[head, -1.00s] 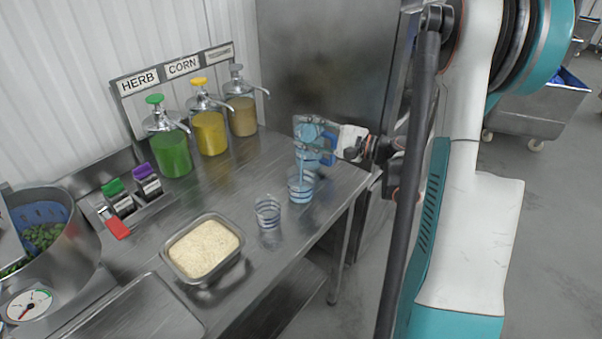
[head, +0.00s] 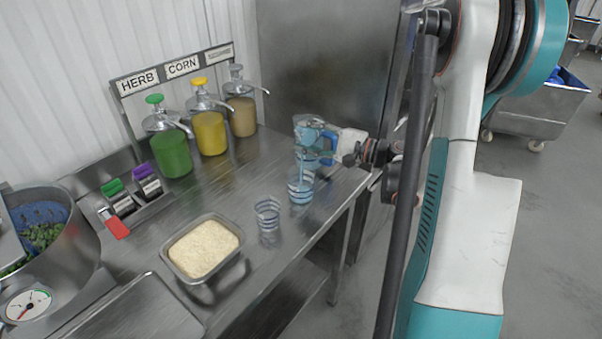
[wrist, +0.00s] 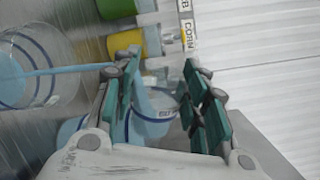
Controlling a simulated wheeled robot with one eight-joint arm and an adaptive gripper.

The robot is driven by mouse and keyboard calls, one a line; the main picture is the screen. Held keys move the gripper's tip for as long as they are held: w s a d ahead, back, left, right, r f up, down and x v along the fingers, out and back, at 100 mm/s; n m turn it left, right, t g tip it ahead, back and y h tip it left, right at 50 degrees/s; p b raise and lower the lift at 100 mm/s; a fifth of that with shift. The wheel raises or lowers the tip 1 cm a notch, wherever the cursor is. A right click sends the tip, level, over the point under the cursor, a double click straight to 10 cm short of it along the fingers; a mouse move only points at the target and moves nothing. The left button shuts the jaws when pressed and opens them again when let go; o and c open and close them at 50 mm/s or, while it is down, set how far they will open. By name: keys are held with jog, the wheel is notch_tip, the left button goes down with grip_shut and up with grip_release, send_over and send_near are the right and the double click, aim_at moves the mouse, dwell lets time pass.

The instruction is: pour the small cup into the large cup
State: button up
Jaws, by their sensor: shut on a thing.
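My gripper (head: 333,145) is shut on the small cup (head: 307,131), a clear vessel with light blue liquid and a blue part at its side. It is held tilted above the table's right end. In the wrist view, the small cup (wrist: 150,112) sits between my gripper's jaws (wrist: 158,75). A thin blue stream runs from it down into the large cup (head: 301,191), a clear striped cup standing upright with blue liquid inside. A striped cup also shows at the left of the wrist view (wrist: 40,85). The held cup's far side is partly hidden by my gripper.
Another clear striped cup (head: 268,216) stands beside the large cup, apparently empty. A steel pan of rice (head: 238,262) is at the table's front. Green, yellow and tan pump dispensers (head: 209,132) stand along the back. A steel pot (head: 78,250) is at left. The middle back of the table is clear.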

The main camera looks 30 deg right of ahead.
jog(key=shift+f, duration=0.15)
jog(key=shift+s+a+f+n+b, duration=0.15)
jog(key=shift+f+n+b, duration=0.15)
jog(key=shift+n+b, duration=0.1)
jog(key=shift+s+a+f+n+b, duration=0.15)
jog(key=shift+a+f+n+b, duration=0.15)
jog(key=shift+f+b, duration=0.25)
jog(key=shift+s+a+f+n+b, duration=0.2)
jog(key=shift+f+n+b, duration=0.1)
jog(key=shift+f+b, duration=0.25)
jog(key=shift+s+a+n+b, duration=0.1)
jog(key=shift+n+b, duration=0.1)
jog(key=shift+n, duration=0.3)
jog(key=shift+a+n+b, duration=0.1)
jog(key=shift+n+b, duration=0.05)
jog(key=shift+n, duration=0.35)
dwell(0.5)
